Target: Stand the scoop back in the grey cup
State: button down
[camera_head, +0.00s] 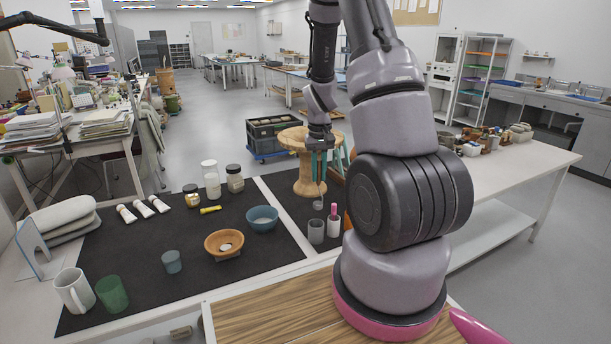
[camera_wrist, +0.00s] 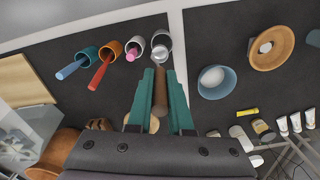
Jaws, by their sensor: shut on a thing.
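My gripper (camera_head: 319,177) is shut on the scoop's brown handle (camera_wrist: 160,93); it also shows in the wrist view (camera_wrist: 160,78), its teal fingers on either side. The scoop (camera_head: 318,205) hangs roughly upright, its metal end down. The grey cup (camera_head: 316,232) stands on the dark mat below the scoop. In the head view the scoop's end appears just above the cup's rim. In the wrist view that end overlaps the mouth of the grey cup (camera_wrist: 167,39), so its inside is partly hidden.
Beside the grey cup stands a white cup with a pink-handled tool (camera_head: 333,222). An orange cup (camera_wrist: 113,47) and a blue cup (camera_wrist: 87,54), each holding a tool, continue the row. A blue bowl (camera_head: 262,219) and wooden bowl (camera_head: 224,243) sit left. My arm hides part of the mat.

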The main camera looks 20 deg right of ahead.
aim_at(317, 203)
jog(key=shift+a+f, duration=0.15)
jog(key=shift+f, duration=0.05)
jog(key=shift+a+f, duration=0.15)
jog(key=shift+f, duration=5.45)
jog(key=c, duration=0.8)
grip_release()
jog(key=shift+o, duration=0.2)
jog(key=shift+r, duration=0.1)
notch_tip(317, 203, up, 11)
jog(key=shift+f, duration=0.2)
